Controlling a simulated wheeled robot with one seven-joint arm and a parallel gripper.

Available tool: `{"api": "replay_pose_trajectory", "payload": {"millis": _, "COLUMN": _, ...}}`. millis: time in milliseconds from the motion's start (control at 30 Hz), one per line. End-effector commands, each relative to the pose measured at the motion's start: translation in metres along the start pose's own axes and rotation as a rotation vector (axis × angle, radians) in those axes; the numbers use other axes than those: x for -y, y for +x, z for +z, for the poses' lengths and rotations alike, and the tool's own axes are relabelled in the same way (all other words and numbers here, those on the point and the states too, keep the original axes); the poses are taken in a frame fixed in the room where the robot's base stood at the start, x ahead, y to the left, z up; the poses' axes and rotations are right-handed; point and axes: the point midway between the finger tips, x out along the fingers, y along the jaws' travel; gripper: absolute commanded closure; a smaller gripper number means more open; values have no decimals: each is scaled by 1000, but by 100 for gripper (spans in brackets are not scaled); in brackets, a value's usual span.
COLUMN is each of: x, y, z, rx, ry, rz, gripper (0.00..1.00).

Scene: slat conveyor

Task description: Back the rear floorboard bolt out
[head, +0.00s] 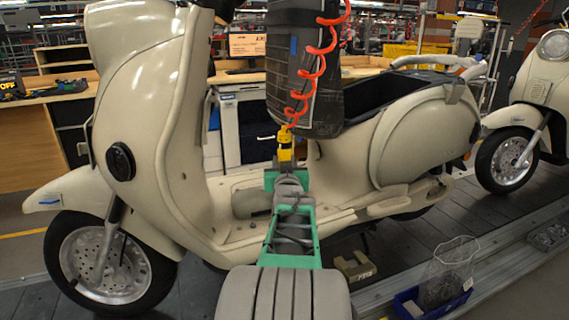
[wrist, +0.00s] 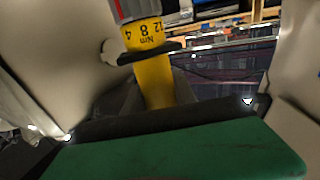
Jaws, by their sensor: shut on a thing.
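A cream scooter (head: 185,110) stands side-on across the head view. Its floorboard (head: 220,187) runs low between the front shield and the seat. My gripper (head: 286,172) is above the rear part of the floorboard, in front of the seat. It is shut on a yellow power driver (head: 285,142), which hangs from a red coiled hose. In the wrist view the driver (wrist: 150,68) has a torque scale, and a green part of my gripper fills the bottom. My arm hides part of the floorboard. I cannot make out the rear bolt or whether the driver touches it.
A dark seat (head: 310,90) rises just behind the driver. A second scooter (head: 520,120) stands at far right. Workbenches (head: 40,130) line the back.

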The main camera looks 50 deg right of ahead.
Motion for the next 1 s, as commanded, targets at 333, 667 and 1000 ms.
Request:
{"api": "replay_pose_trajectory", "payload": {"millis": 333, "x": 0, "y": 0, "z": -8, "rx": -1, "ry": 0, "rz": -1, "gripper": 100}}
{"api": "replay_pose_trajectory", "payload": {"millis": 667, "x": 0, "y": 0, "z": -14, "rx": 0, "ry": 0, "rz": -1, "gripper": 100}}
{"api": "replay_pose_trajectory", "payload": {"millis": 1000, "x": 0, "y": 0, "z": -44, "rx": -2, "ry": 0, "rz": -1, "gripper": 100}}
